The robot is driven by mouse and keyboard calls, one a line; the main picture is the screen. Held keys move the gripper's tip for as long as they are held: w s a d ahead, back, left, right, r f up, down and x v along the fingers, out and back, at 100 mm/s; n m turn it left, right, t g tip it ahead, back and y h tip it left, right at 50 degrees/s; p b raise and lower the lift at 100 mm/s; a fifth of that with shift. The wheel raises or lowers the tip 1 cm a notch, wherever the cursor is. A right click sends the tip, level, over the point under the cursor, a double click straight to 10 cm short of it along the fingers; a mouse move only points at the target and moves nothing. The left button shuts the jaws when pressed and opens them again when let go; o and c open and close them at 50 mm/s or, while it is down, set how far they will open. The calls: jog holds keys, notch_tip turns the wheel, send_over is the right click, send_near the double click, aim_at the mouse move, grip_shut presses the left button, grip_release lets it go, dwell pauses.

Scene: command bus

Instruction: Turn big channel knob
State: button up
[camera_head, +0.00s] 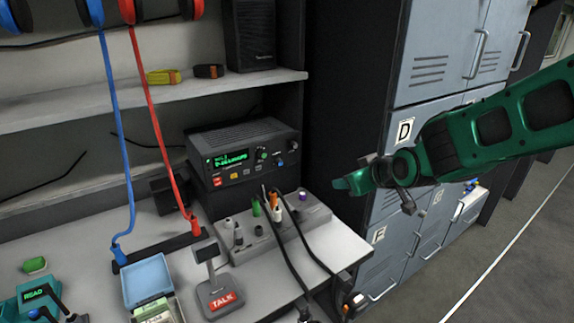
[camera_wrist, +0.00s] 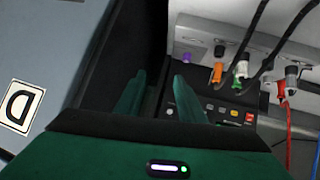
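The black radio (camera_head: 245,150) stands on the desk below the shelf, with a lit green display (camera_head: 231,158) on its front. Small knobs (camera_head: 262,154) sit at the right of that display; which one is the big channel knob is too small to tell. My gripper (camera_head: 342,184) is green and hangs in the air to the right of the radio, apart from it. In the wrist view my two fingers (camera_wrist: 160,88) stand apart with nothing between them. That view shows part of the radio's button panel (camera_wrist: 232,112); the right finger partly covers the radio.
A grey box (camera_head: 262,232) with coloured plugs and black cables stands in front of the radio. A TALK microphone stand (camera_head: 217,290) is on the desk. Grey lockers (camera_head: 400,235) rise at the right behind my arm. A shelf (camera_head: 160,97) runs above the radio.

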aim_at(281, 162)
jog(key=w+a+r+n+t+y, duration=0.1)
jog(key=a+y, duration=0.1)
jog(key=a, duration=0.4)
jog(key=w+a+r+n+t+y, duration=0.1)
jog(key=w+a+n+y, duration=0.1)
jog(key=a, duration=0.5)
jog(key=shift+m+h, duration=0.3)
jog(key=x, duration=0.9)
jog(key=shift+w+a+f, duration=0.1)
jog(key=shift+w+f, duration=0.05)
jog(key=shift+w, duration=0.2)
grip_shut()
